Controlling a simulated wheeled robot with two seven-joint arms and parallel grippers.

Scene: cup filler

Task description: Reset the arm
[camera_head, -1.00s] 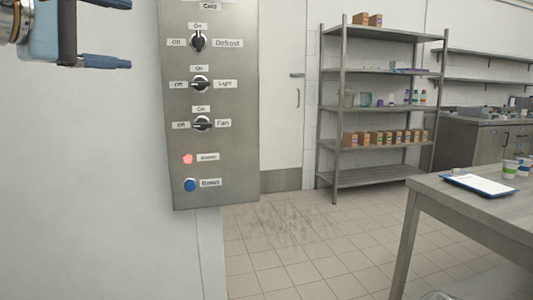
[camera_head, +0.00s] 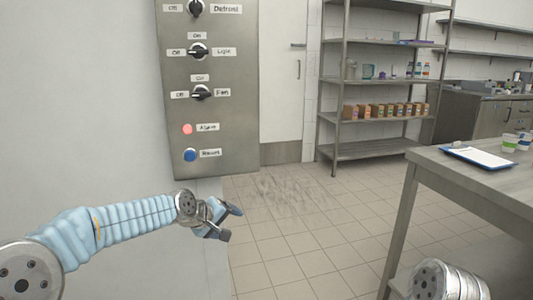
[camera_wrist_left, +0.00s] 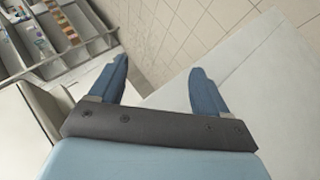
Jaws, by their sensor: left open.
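My left arm comes in from the lower left of the head view. Its left gripper (camera_head: 228,221) hangs in front of the wall, below the control panel (camera_head: 212,130). The gripper is open and empty, apart from the panel. The left wrist view also shows its two blue fingers (camera_wrist_left: 158,88) spread apart with nothing between them. The panel carries dark knobs, a red alarm light (camera_head: 187,129) and a blue reset button (camera_head: 190,155). My right gripper does not show as a gripper in either view.
A metal shelf rack (camera_head: 380,100) with boxes stands at the back. The tiled floor between is clear.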

